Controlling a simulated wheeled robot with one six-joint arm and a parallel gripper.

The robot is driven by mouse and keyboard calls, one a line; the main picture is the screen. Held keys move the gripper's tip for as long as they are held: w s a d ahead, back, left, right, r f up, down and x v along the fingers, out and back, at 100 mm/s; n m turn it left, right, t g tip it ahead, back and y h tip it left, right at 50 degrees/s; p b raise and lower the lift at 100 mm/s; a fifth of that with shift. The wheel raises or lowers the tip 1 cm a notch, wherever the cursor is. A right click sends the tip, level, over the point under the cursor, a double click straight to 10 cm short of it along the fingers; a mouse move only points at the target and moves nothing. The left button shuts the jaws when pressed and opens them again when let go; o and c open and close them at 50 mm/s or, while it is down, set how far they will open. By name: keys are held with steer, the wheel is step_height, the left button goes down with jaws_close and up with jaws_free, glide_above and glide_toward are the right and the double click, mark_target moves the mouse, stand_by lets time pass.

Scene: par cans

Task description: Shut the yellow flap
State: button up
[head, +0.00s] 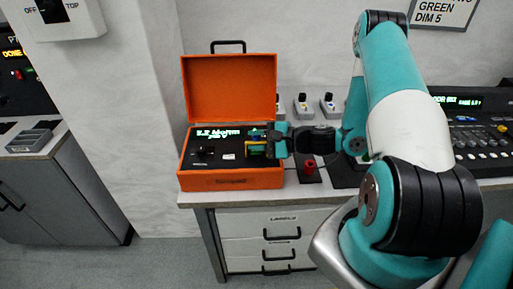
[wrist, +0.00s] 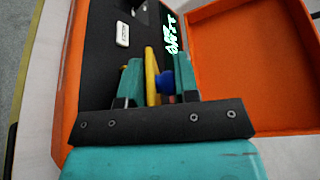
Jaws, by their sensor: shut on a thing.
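The yellow flap (head: 257,150) is at the right side of the black panel in the open orange case. In the wrist view the yellow flap (wrist: 151,76) stands edge-on as a narrow strip between my fingers. A round blue part (wrist: 166,82) sits beside it, also between the fingers. My gripper (head: 266,141) reaches in from the right, low over the panel. In the wrist view my gripper (wrist: 158,85) is closed about the flap, though the exact contact is hard to see. The flap's hinge is hidden.
The orange case (head: 230,180) stands on a bench, its lid (head: 230,88) raised behind the panel. A black knob (head: 203,151) and a white label (wrist: 123,34) are on the panel. A red object (head: 309,167) stands right of the case. A mixing console (head: 485,140) is farther right.

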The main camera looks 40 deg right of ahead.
steer(key=shift+s+f+n+t+b, duration=0.2)
steer(key=shift+f+n+t+b, duration=0.35)
steer(key=shift+b, duration=2.4)
steer(key=shift+a+b, duration=0.1)
steer(key=shift+b, duration=0.4)
steer(key=shift+s+r+n+b, duration=0.1)
steer(key=shift+r+n+b, duration=0.2)
steer(key=shift+b, duration=0.55)
steer(key=shift+a, duration=0.1)
steer(key=o, duration=0.7)
steer(key=shift+o, duration=0.2)
steer(key=shift+f, duration=0.1)
